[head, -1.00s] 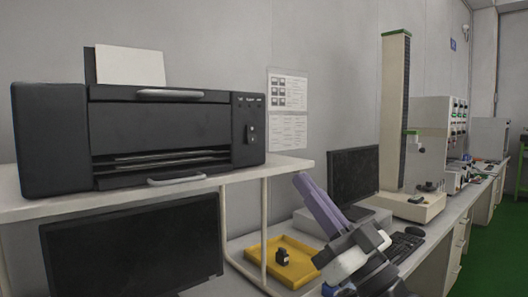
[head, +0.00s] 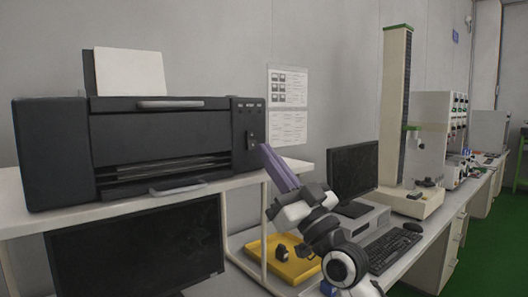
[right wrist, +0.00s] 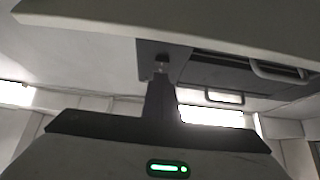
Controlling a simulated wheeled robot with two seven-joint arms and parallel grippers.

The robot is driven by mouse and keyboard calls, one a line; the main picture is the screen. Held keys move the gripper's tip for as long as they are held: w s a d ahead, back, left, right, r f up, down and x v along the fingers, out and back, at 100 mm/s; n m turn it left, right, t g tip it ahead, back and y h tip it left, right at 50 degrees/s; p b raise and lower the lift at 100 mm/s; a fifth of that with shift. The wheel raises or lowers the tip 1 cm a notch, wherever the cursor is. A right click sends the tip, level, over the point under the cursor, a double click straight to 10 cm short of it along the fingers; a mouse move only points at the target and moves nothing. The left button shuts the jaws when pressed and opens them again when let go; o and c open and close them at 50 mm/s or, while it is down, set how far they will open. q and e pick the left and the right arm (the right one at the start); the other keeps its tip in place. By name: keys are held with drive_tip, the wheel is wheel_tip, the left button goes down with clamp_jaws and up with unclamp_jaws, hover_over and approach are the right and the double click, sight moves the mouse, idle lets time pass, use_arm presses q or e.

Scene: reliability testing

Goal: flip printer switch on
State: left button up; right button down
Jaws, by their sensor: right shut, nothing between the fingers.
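The black printer (head: 165,135) stands on a white shelf, with paper upright at its back. Its small black switch (head: 250,141) is on the right front panel, below a row of small buttons. My right gripper (head: 266,149) points up and left, its purple-grey fingers closed and empty. In the head view the fingertips are just right of and slightly below the switch; I cannot tell whether they touch the printer. In the right wrist view the closed fingers (right wrist: 160,78) point at the printer's dark panel (right wrist: 158,55), and the switch is not clear. My left gripper is not in view.
The shelf edge (head: 215,181) runs under the printer, with a monitor (head: 135,245) below. A yellow tray (head: 258,246) holding a small black object (head: 281,252) lies near my right arm. Another monitor (head: 353,172) and a keyboard (head: 393,251) are to the right.

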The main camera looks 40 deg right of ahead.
drive_tip(key=shift+w, duration=0.9)
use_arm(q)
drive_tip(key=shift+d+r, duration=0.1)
use_arm(e)
drive_tip(key=shift+f, duration=0.1)
